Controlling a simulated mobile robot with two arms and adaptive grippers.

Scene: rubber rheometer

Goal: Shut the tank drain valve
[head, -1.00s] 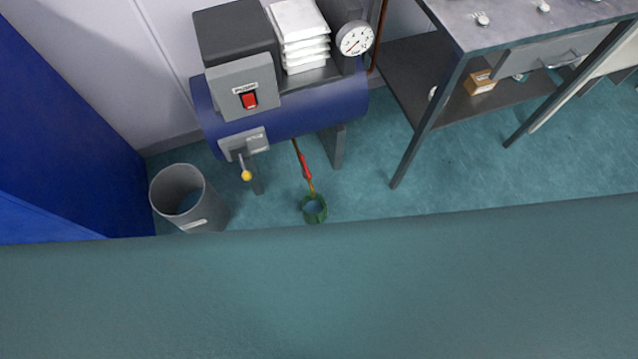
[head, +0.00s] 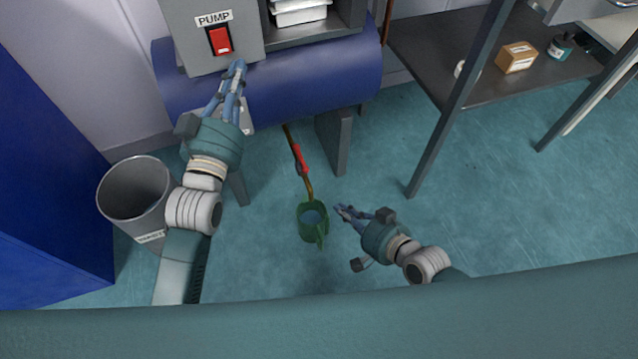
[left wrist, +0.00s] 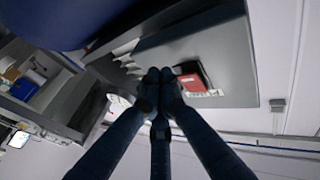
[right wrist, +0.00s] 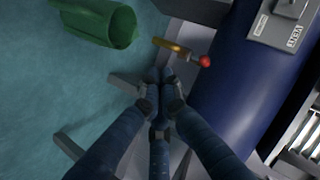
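The blue tank (head: 310,88) lies across the top of the head view. A thin brass drain pipe with a red valve handle (head: 300,158) slants down from its underside into a green mug (head: 313,222). The handle appears roughly in line with the pipe. The right wrist view shows its red end (right wrist: 204,61) beside the brass outlet (right wrist: 172,47). My right gripper (head: 340,209), shut and empty, is right of the mug, apart from the handle. My left gripper (head: 238,68), shut and empty, is in front of the tank near the pump switch.
The red pump switch (head: 220,40) is on the grey box above the tank. A grey bin (head: 135,195) stands left, beside a blue cabinet (head: 45,170). A table leg (head: 440,140) and shelf are to the right.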

